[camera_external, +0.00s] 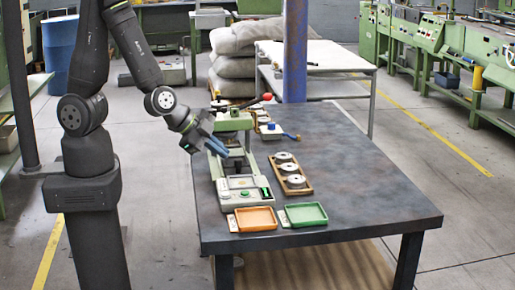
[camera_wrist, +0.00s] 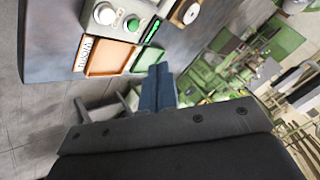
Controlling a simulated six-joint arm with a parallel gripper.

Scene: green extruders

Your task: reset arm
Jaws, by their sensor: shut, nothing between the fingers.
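My gripper (camera_external: 217,147) shows in the external view at the left side of the dark table, raised above the table top and beside the green and grey machine (camera_external: 238,185). Its blue fingers are together with nothing between them. In the wrist view the blue fingers (camera_wrist: 158,88) point away from the camera, shut and empty. The machine's control panel with a green button and a white knob (camera_wrist: 118,18) shows at the top of the wrist view. A red-tipped lever (camera_external: 266,97) sticks out at the machine's top.
An orange tray (camera_external: 256,228) and a green tray (camera_external: 306,223) lie at the table's (camera_external: 375,200) front. A wooden holder with several round metal pieces (camera_external: 290,174) lies right of the machine. The table's right part is clear. A blue post (camera_external: 295,50) rises behind the table.

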